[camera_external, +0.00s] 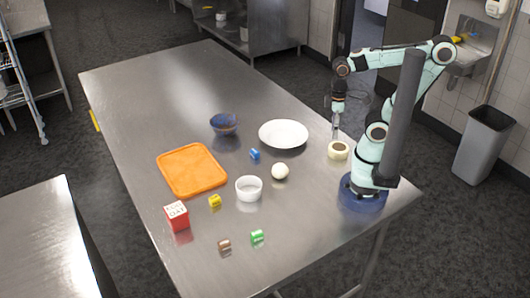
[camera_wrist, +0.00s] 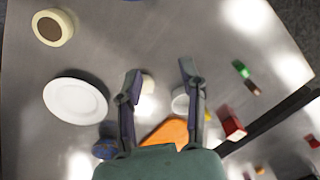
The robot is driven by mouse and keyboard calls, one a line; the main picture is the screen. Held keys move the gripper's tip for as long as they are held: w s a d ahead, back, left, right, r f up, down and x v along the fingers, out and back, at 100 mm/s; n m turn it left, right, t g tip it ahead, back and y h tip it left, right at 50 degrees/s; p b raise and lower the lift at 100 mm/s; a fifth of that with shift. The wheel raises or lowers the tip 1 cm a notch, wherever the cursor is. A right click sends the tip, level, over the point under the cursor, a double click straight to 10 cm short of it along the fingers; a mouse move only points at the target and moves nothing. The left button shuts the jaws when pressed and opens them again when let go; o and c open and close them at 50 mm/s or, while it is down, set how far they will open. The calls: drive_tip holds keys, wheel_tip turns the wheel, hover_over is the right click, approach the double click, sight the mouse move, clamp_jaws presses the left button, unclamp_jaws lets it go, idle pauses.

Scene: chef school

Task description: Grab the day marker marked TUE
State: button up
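Several small coloured blocks lie on the steel table: a blue one (camera_external: 255,154), a yellow one (camera_external: 215,201), a green one (camera_external: 257,236) and a brown one (camera_external: 224,245). Their lettering is too small to read, so I cannot tell which says TUE. A larger red and white block (camera_external: 177,216) carries dark letters, the lower line looking like DAY. My gripper (camera_external: 336,132) is raised above the table near the cream ring (camera_external: 338,150). In the wrist view my gripper (camera_wrist: 160,70) has its fingers apart with nothing held. Green (camera_wrist: 241,69) and brown (camera_wrist: 252,88) blocks show at right there.
An orange board (camera_external: 192,170), a blue bowl (camera_external: 224,124), a white plate (camera_external: 283,134), a white bowl (camera_external: 249,188) and a white ball-like object (camera_external: 280,171) stand among the blocks. The table's far-left part (camera_external: 160,85) is clear.

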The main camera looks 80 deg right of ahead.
drive_tip(key=o, duration=0.3)
drive_tip(key=shift+o, duration=0.2)
drive_tip(key=w+a+r+n+t, duration=0.1)
drive_tip(key=w+r+n+t, duration=0.2)
drive_tip(key=w, duration=0.4)
drive_tip(key=w+a+r+n+t, duration=0.1)
drive_tip(key=w+r+n+t, duration=0.15)
drive_tip(key=w, duration=0.55)
drive_tip(key=n+g+y, duration=0.2)
drive_tip(key=n+y, duration=0.1)
hover_over(215, 197)
drive_tip(key=s+d, duration=0.1)
drive_tip(key=d, duration=0.1)
drive_tip(key=f, duration=2.3)
drive_tip(key=shift+s+a+f, duration=0.2)
drive_tip(key=shift+f, duration=0.15)
drive_tip(key=x, duration=0.6)
drive_tip(key=shift+s+f, duration=0.1)
drive_tip(key=shift+f, duration=0.25)
